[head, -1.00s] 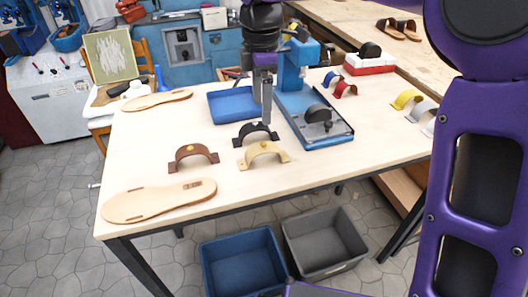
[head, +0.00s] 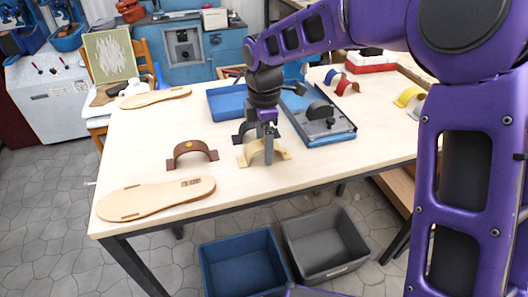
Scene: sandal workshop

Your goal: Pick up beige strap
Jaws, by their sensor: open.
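The beige strap (head: 250,157) stands as a low arch near the front middle of the light wooden table (head: 215,212). My gripper (head: 269,158) points straight down over it, with its fingers in front of the right part of the arch. The jaws are open. The fingers cover part of the strap, and I cannot tell whether they touch it. A brown strap (head: 192,152) stands to the left.
Sole blanks (head: 155,200) lie on the table's left side. A blue tray (head: 224,103) and a blue-based press (head: 327,130) stand behind. Red, blue and yellow straps (head: 405,97) are farther right. Blue (head: 207,262) and grey (head: 293,248) bins stand on the floor in front.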

